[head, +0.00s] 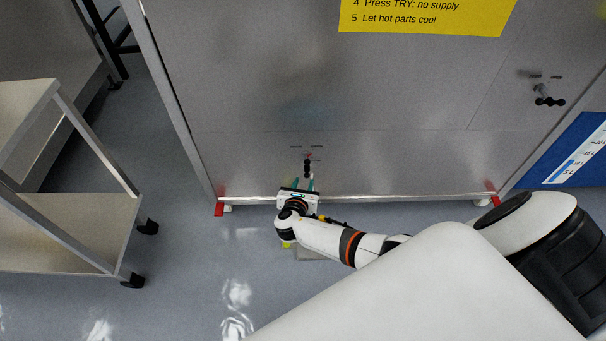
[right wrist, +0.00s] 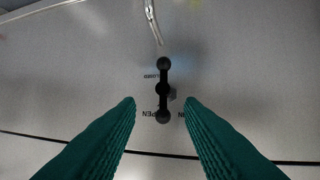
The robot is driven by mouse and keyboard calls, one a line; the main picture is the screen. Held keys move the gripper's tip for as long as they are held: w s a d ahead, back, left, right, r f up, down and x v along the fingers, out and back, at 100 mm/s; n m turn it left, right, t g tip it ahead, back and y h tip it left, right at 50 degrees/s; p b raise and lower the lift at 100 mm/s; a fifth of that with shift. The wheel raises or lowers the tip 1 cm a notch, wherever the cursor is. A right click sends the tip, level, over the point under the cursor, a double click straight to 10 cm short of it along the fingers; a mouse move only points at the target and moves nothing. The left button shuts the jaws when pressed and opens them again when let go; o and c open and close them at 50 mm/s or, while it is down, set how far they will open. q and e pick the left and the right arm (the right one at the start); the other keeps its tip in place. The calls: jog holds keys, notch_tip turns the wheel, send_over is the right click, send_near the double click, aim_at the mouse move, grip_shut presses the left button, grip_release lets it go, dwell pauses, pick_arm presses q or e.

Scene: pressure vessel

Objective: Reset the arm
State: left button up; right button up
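My right gripper (head: 303,184) is low in front of the grey metal panel (head: 250,95). In the right wrist view its two teal fingers (right wrist: 160,103) are apart, with nothing between them in their grip. A black handle (right wrist: 163,90) with rounded ends stands upright on the panel, framed between the fingertips and apparently just beyond them. The same handle shows in the head view (head: 307,167), just above the fingers. Small printed words sit beside it, one reading OPEN upside down. My left gripper is in neither view.
A second black handle (head: 548,97) is on the panel at the right. A yellow instruction sign (head: 425,15) is at the top. A wheeled trolley (head: 75,215) stands at the left. A blue board (head: 575,152) is at the far right. Floor between trolley and panel is clear.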

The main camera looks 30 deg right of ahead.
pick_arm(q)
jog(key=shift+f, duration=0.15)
pick_arm(e)
jog(key=shift+s, duration=0.1)
dwell(0.3)
